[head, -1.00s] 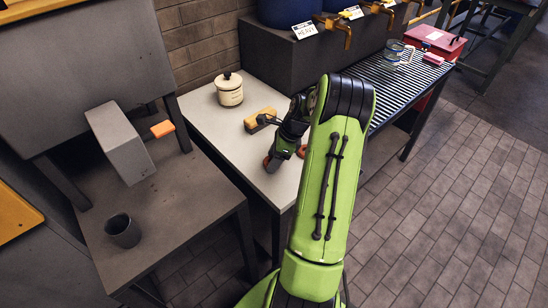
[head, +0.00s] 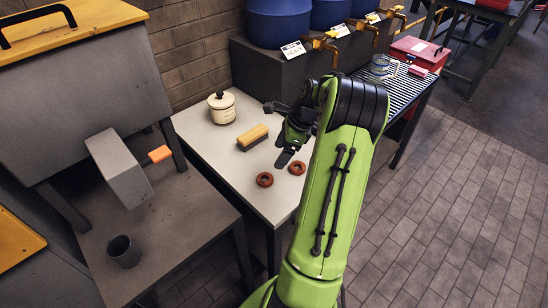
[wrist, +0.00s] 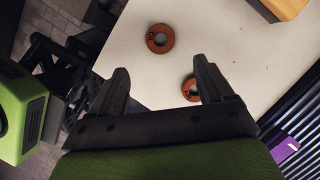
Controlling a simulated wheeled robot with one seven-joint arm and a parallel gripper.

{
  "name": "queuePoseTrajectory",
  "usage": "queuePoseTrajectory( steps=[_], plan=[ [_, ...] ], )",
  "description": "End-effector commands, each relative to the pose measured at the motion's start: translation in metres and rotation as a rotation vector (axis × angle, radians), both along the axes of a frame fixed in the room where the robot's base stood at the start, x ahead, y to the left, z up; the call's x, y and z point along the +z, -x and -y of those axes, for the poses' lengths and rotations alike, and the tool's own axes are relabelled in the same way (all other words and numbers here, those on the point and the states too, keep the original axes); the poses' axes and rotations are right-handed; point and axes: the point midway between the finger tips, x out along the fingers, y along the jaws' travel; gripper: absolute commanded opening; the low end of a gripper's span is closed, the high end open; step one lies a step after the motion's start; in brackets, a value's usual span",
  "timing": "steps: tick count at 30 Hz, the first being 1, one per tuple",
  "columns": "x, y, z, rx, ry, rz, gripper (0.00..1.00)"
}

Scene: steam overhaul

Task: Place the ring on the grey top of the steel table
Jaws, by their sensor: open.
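Two reddish-brown rings lie flat on the pale grey top of the steel table (head: 222,160). The left ring (head: 264,185) is nearer the table's front edge; the right ring (head: 297,173) lies close beside it, apart. In the wrist view one ring (wrist: 160,50) lies clear beyond the fingers, and the other ring (wrist: 186,88) is partly hidden by the right finger. My gripper (head: 284,160) is open and empty, above the table top near the rings. Its spread fingers also show in the wrist view (wrist: 163,78). Neither ring is held.
A yellow-and-dark brush-like block (head: 253,135) and a cream lidded pot (head: 221,107) stand behind on the same table. A dark cup (head: 123,252) stands on the bench at left. A slatted rack (head: 398,92) adjoins at right, with a red box (head: 418,52) beyond.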

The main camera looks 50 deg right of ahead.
Motion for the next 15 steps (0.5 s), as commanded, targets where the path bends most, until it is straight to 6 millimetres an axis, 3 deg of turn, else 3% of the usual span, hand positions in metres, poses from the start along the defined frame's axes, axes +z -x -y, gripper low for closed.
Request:
queuePoseTrajectory(
  steps=[5,8,11,12,15],
  plan=[
    [0.005,0.0,-0.001,0.011,0.005,0.0,0.8],
    [0.024,-0.012,-0.027,0.149,0.072,0.004,0.8],
    [0.064,-0.026,-0.086,0.458,0.223,0.018,0.8],
    [0.079,-0.027,-0.114,0.603,0.29,0.027,0.8],
    [0.113,-0.016,-0.179,0.952,0.452,0.06,0.8]
  ],
)
